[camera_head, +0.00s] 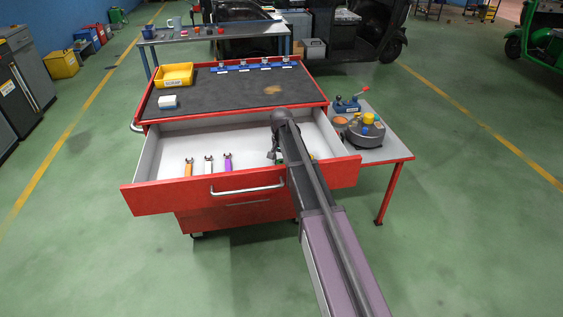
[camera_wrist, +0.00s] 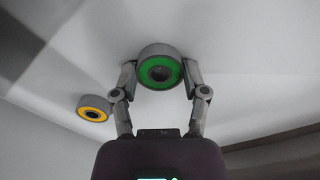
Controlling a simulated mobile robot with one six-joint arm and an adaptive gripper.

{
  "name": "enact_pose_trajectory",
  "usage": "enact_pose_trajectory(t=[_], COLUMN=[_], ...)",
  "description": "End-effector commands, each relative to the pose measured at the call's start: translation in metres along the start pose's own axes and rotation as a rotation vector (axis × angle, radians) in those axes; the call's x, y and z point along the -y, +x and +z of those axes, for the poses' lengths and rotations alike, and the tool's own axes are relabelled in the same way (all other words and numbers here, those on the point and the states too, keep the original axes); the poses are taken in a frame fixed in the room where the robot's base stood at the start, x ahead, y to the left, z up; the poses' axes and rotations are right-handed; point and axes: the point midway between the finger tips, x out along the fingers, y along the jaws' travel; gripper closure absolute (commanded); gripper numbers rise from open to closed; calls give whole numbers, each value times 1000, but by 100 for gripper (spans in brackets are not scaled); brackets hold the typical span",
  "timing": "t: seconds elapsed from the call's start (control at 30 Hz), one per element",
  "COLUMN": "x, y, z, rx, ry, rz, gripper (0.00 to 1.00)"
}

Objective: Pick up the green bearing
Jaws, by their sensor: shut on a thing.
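The green bearing (camera_wrist: 160,66) is a grey ring with a green face and a dark centre. In the wrist view it sits between the two fingertips of my gripper (camera_wrist: 158,78), which is shut on it, one finger at each side. Below the bearing is the white drawer floor; I cannot tell whether the bearing touches it. In the head view my gripper (camera_head: 274,155) reaches down into the right part of the open drawer (camera_head: 147,163), and my arm hides most of that area, including the green bearing.
A bearing with a yellow face (camera_wrist: 94,108) lies left of my gripper in the wrist view. An orange-handled wrench (camera_head: 189,168), a white one and a purple one (camera_head: 228,163) lie in the drawer's left part. A side table (camera_head: 393,146) with a round grey device stands right.

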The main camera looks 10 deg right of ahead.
Motion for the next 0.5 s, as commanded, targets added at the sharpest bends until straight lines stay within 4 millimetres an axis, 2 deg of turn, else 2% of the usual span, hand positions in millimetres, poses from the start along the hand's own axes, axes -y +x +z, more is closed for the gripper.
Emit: enact_pose_trajectory(t=[0.27,0.5], x=[0,0], y=[-16,-40], z=[0,0], rx=[0,0], ry=[0,0], rz=[0,0], gripper=[90,90])
